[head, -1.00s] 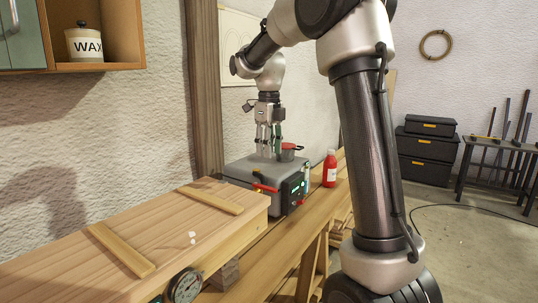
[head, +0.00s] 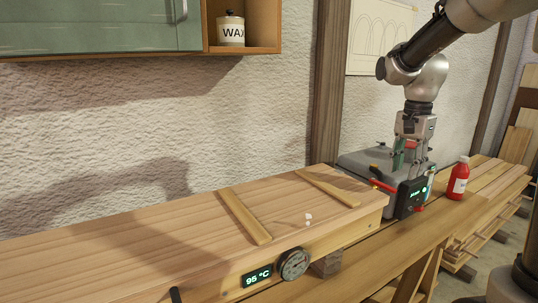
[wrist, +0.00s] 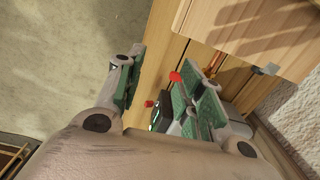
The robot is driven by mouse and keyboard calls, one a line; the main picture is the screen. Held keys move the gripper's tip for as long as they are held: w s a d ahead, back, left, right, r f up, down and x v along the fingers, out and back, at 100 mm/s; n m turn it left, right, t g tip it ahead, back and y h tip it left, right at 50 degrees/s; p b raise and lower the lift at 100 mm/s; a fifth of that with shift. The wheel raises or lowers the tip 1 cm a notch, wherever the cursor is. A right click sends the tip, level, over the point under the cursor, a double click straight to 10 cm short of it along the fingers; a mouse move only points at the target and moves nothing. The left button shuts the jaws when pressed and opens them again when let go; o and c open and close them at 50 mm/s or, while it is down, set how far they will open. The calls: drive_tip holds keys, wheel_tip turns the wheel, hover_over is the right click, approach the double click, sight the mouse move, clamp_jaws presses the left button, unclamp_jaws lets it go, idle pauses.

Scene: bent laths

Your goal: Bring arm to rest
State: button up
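My gripper (head: 411,164) points down at the grey machine on the workbench, in front of or just above it; the exact gap cannot be told. In the wrist view my gripper (wrist: 155,92) has its two green-padded fingers wide apart with nothing held between them. The grey machine (head: 365,160) has a red-handled lever (head: 383,186) and a dark panel with a green display (head: 411,197). The lever's red knob (wrist: 175,76) shows beside the right finger in the wrist view. My arm comes down from the upper right.
A long wooden box (head: 150,235) with a dial (head: 294,263) and a 95 °C display (head: 257,279) lies left of the machine. A red bottle (head: 458,180) stands right of it on the workbench (head: 400,250). A cabinet (head: 100,30) with a wax jar (head: 231,30) hangs above.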

drive_tip(key=s+r+n+t, duration=0.1)
drive_tip(key=s+n+t, duration=0.3)
drive_tip(key=s+n, duration=0.7)
drive_tip(key=s, duration=1.1)
drive_tip(key=shift+s+r+n, duration=0.2)
drive_tip(key=shift+s+n, duration=0.1)
drive_tip(key=shift+s, duration=0.05)
